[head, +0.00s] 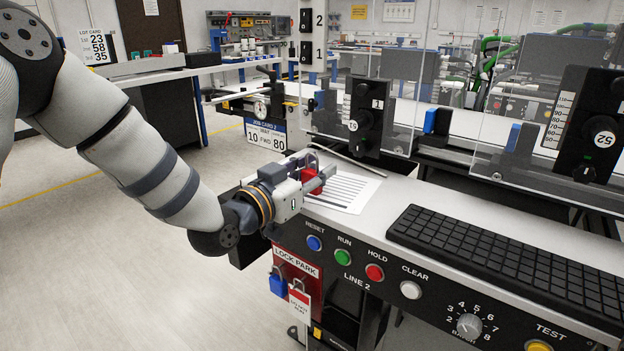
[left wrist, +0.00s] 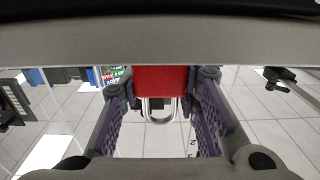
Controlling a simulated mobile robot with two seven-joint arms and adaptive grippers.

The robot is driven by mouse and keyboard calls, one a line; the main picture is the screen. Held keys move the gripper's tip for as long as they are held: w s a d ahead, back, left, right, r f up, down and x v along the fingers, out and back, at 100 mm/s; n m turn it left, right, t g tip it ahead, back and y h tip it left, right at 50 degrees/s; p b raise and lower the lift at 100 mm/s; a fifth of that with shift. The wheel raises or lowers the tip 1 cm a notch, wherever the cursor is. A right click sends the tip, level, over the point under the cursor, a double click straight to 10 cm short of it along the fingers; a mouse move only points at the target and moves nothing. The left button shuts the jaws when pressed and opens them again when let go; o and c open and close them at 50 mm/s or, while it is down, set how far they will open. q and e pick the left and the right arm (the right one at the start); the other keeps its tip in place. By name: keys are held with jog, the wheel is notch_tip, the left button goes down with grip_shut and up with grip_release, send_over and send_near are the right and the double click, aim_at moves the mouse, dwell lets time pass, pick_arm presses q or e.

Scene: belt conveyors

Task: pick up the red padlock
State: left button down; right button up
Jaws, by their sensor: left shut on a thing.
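The red padlock (head: 314,184) is in the jaws of my left gripper (head: 308,180), above the console's left end near a printed sheet. In the left wrist view the padlock (left wrist: 161,79) shows as a red block between the purple-padded fingers, with its silver shackle pointing down in the picture. My left gripper (left wrist: 160,90) is shut on it. Part of the padlock's body is hidden by the gripper. My right gripper is not in view.
A lock park board (head: 297,268) below the gripper holds a blue padlock (head: 278,284) and a white tag (head: 299,303). The console front has several buttons and a knob (head: 469,325). A black keyboard (head: 490,252) lies right. Clear panels (head: 465,80) stand behind.

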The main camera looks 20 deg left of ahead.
pick_arm(q)
jog(key=shift+r, duration=0.1)
jog(key=r, duration=0.3)
jog(key=s+r+p, duration=0.1)
jog(key=r, duration=0.1)
jog(key=shift+d, duration=0.15)
jog(key=s+d+r+p, duration=0.3)
jog(key=s+r, duration=0.4)
jog(key=s, duration=0.5)
jog(key=shift+s+d+r, duration=0.25)
jog(key=shift+d+r, duration=0.05)
jog(key=shift+r, duration=0.1)
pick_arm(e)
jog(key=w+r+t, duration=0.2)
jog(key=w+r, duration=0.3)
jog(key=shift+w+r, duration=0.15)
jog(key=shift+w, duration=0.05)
